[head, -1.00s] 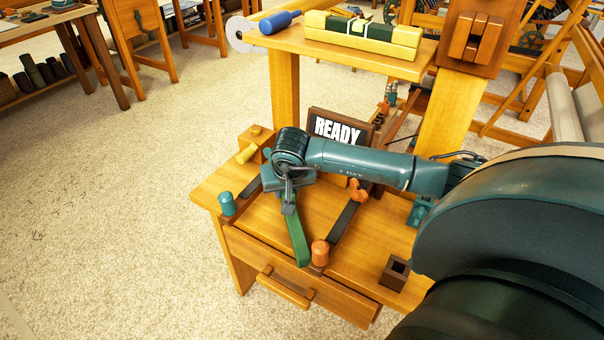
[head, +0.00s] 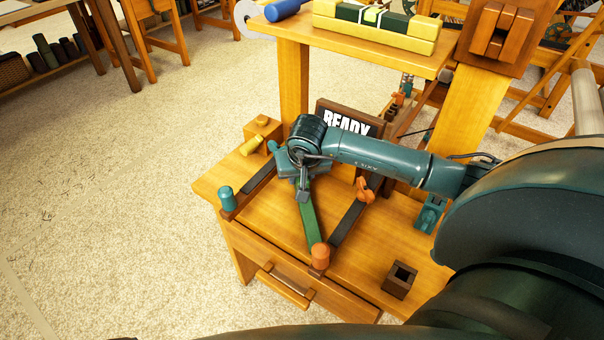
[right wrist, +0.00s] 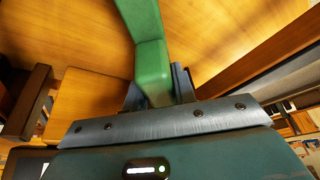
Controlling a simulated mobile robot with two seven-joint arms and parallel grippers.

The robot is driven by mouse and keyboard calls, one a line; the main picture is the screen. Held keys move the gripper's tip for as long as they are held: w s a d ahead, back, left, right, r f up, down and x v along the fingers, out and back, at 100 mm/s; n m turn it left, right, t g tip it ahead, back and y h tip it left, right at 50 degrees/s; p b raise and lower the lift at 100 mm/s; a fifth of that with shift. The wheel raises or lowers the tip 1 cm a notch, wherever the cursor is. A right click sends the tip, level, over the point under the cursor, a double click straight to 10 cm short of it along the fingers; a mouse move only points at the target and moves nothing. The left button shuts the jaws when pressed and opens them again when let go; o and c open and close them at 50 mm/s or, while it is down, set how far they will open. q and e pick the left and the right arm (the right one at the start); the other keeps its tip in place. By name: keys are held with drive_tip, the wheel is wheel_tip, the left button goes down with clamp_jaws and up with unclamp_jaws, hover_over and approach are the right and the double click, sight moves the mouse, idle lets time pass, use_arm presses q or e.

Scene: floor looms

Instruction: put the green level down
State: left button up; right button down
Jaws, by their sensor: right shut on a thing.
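The green level (head: 307,218) is a long green bar over the wooden bench top (head: 275,225). My right gripper (head: 304,194) is shut on one end of it. The other end reaches toward the front, close behind the orange peg (head: 320,256). I cannot tell whether the bar touches the bench top. In the right wrist view, the green level (right wrist: 152,62) sits between the fingers of my right gripper (right wrist: 158,90) and runs out to the top. My left gripper is not in view.
Dark strips on the bench carry a teal peg (head: 227,198) at left and an orange knob (head: 365,190) at right. A READY sign (head: 348,118) and a yellow-handled block (head: 260,135) stand behind. A small dark open box (head: 400,279) sits front right.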

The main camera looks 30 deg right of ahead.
drive_tip(key=c, duration=1.1)
unclamp_jaws()
